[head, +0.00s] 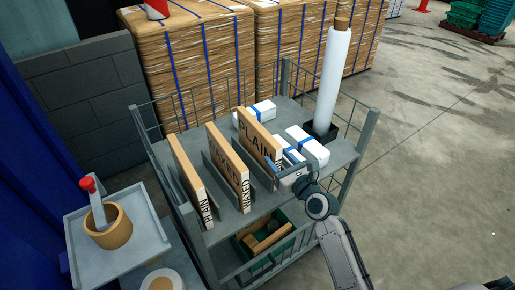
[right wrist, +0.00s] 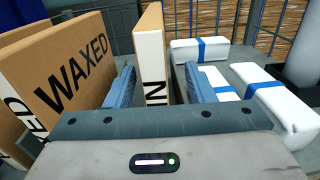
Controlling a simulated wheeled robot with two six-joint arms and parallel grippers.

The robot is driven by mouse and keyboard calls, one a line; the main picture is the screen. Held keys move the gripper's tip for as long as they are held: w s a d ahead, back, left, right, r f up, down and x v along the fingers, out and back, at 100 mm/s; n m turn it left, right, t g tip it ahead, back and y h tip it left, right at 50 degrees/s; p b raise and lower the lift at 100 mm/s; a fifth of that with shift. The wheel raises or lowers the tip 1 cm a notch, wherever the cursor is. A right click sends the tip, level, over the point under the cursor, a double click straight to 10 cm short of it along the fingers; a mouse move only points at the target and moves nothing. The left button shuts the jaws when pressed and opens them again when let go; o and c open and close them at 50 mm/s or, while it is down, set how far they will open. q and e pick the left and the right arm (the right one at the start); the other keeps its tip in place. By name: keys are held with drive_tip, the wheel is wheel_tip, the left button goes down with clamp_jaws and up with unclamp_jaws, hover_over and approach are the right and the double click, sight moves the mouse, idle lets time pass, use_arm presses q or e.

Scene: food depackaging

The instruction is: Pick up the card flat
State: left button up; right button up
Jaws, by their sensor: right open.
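Three brown card flats stand upright on the cart's top shelf in the head view: a left one marked PLAIN (head: 186,172), a middle one marked WAXED (head: 226,160) and a right one marked PLAIN (head: 257,135). My right gripper (head: 287,172) is at the near end of the right flat, partly hiding it. In the right wrist view its jaws (right wrist: 160,88) are open, with the white end of the right PLAIN flat (right wrist: 153,60) between the two blue fingers and gaps showing on both sides. The WAXED flat (right wrist: 70,65) stands left of the fingers. My left gripper is out of view.
White packs with blue bands (head: 308,146) lie right of the flats. A tall white roll (head: 332,80) stands behind them. The cart (head: 345,150) has wire sides and corner posts. A green crate (head: 285,249) sits on its lower shelf. A side table (head: 75,235) holds a tan pot (head: 108,230).

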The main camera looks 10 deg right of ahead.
sight(269, 150)
drive_tip(key=x, duration=0.5)
drive_tip(key=shift+a, duration=0.25)
drive_tip(key=shift+s, duration=0.15)
drive_tip(key=shift+c, duration=0.7)
clamp_jaws()
